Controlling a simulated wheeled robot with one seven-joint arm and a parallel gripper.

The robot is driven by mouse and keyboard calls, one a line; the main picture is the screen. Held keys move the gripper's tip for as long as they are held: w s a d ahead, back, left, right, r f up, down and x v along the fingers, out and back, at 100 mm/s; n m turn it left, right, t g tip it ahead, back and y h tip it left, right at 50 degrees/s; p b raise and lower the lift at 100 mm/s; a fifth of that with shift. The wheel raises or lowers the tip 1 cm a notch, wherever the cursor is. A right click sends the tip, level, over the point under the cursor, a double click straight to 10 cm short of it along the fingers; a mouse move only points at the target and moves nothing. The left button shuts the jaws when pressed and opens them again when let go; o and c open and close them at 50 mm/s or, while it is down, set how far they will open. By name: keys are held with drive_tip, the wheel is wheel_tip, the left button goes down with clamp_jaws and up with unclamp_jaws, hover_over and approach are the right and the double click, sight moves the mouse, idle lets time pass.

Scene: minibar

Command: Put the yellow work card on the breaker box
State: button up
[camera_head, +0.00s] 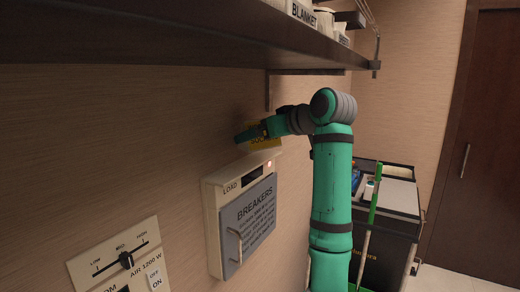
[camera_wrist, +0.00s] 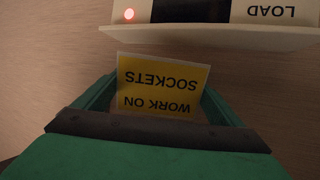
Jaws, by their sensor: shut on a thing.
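The yellow work card (camera_head: 265,138) is in my gripper, just above the top of the breaker box (camera_head: 213,231) in the head view. In the wrist view the card (camera_wrist: 163,88) reads "WORK ON SOCKETS", upside down in the picture, between the green jaws. My gripper (camera_head: 250,133) is shut on the card; its fingertips are partly hidden in the wrist view. The breaker box has a grey "BREAKERS" door with a handle, a "LOAD" display and a lit red lamp. Its top edge (camera_wrist: 215,38) shows in the wrist view, apart from the card.
A dark shelf (camera_head: 180,45) runs above the box and my arm, with a bracket (camera_head: 268,92) under it. A heater control panel (camera_head: 122,262) is on the wall at lower left. A dark cart (camera_head: 392,236) stands at the right, before a brown door (camera_head: 485,150).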

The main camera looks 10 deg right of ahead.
sight(266, 147)
drive_tip(key=shift+d+f, duration=0.2)
drive_tip(key=shift+f, duration=0.15)
drive_tip(key=f, duration=0.3)
drive_tip(key=shift+a+f, duration=0.15)
drive_tip(key=shift+a, duration=0.2)
drive_tip(key=shift+d, duration=0.1)
drive_tip(key=o, duration=0.8)
drive_tip(key=shift+s+d+r, duration=0.15)
drive_tip(key=shift+s+r, duration=0.05)
drive_tip(key=shift+s, duration=0.05)
drive_tip(key=v, duration=1.1)
drive_tip(key=shift+s, duration=0.2)
